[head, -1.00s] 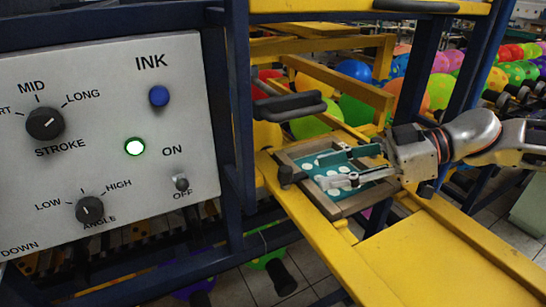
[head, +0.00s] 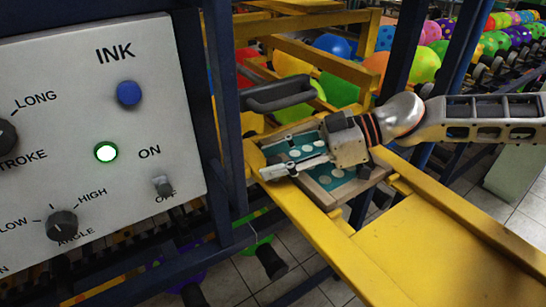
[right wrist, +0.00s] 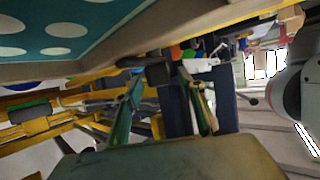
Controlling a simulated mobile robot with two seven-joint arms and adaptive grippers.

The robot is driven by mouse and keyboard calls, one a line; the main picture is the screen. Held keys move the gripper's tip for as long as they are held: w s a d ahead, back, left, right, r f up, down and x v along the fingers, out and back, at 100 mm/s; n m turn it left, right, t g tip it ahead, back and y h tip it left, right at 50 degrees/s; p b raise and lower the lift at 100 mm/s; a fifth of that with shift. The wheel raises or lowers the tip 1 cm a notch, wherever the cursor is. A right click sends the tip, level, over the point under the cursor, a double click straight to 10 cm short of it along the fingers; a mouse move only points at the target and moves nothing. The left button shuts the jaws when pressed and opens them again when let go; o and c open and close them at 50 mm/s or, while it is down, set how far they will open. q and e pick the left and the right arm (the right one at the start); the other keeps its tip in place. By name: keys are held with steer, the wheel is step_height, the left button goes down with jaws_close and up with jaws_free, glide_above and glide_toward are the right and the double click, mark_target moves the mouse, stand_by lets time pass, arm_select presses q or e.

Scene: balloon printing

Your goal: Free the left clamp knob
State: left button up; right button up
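The printing screen (head: 340,186) is a teal sheet with white dots in a wooden frame on the yellow rails. My right gripper (head: 276,165) reaches in from the right over the screen, its fingers pointing left at the frame's left end. In the right wrist view its two fingers (right wrist: 162,80) are spread apart. A dark knob (right wrist: 158,72), apparently the left clamp knob, shows near the gap between the fingertips; contact cannot be told. In the head view the fingers mostly hide that knob. My left gripper is out of view.
A control panel (head: 90,200) with knobs, a green light and a blue ink button stands at the left. A black handle (head: 277,94) and blue posts are close to the gripper. Yellow rails (head: 430,240) run below; colored balloons (head: 425,66) lie behind.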

steer(key=shift+a+f, duration=0.1)
steer(key=shift+a, duration=0.2)
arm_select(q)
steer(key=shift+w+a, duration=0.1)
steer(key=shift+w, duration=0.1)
arm_select(e)
steer(key=c, duration=1.1)
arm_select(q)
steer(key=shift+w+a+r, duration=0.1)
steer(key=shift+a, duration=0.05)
arm_select(e)
steer(key=shift+c, duration=0.2)
